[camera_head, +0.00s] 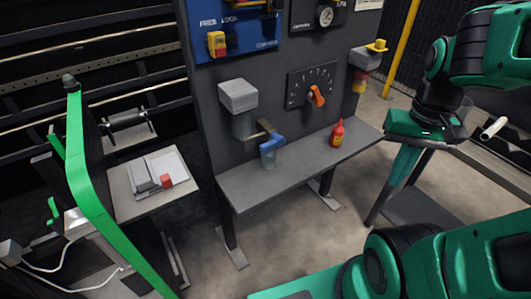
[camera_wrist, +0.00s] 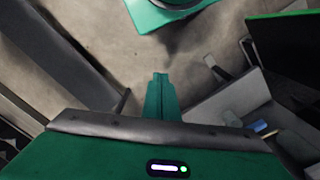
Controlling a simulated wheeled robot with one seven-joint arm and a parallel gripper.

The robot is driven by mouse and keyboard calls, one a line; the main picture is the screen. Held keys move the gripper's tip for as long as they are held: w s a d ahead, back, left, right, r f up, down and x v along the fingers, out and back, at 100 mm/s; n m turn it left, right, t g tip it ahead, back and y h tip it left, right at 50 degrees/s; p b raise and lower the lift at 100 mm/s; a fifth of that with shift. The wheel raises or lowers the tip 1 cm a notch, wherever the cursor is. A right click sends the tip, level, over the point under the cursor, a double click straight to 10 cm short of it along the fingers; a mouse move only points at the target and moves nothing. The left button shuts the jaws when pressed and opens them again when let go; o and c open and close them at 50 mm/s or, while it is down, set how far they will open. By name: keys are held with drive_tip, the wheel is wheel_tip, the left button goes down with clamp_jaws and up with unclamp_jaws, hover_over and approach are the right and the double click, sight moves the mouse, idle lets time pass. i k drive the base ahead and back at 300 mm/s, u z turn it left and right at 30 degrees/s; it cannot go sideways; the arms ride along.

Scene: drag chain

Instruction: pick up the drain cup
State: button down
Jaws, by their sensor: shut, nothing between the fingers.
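The drain cup appears to be the small translucent cup (camera_head: 269,161) on the grey shelf, directly under a blue valve handle (camera_head: 272,143). The handle hides part of its top. My gripper (camera_wrist: 160,76) shows in the wrist view with its green fingers together and nothing between them. In the head view my arm is at the right, well away from the cup, and I cannot make out the fingers there.
A side table (camera_head: 130,208) stands left. The floor before the shelf is clear.

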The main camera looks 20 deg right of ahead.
sight(268, 158)
drive_tip(key=u, duration=1)
drive_tip(key=k, duration=1.5)
drive_tip(key=z, duration=1.1)
drive_tip(key=i, duration=1)
drive_tip(key=u, duration=0.05)
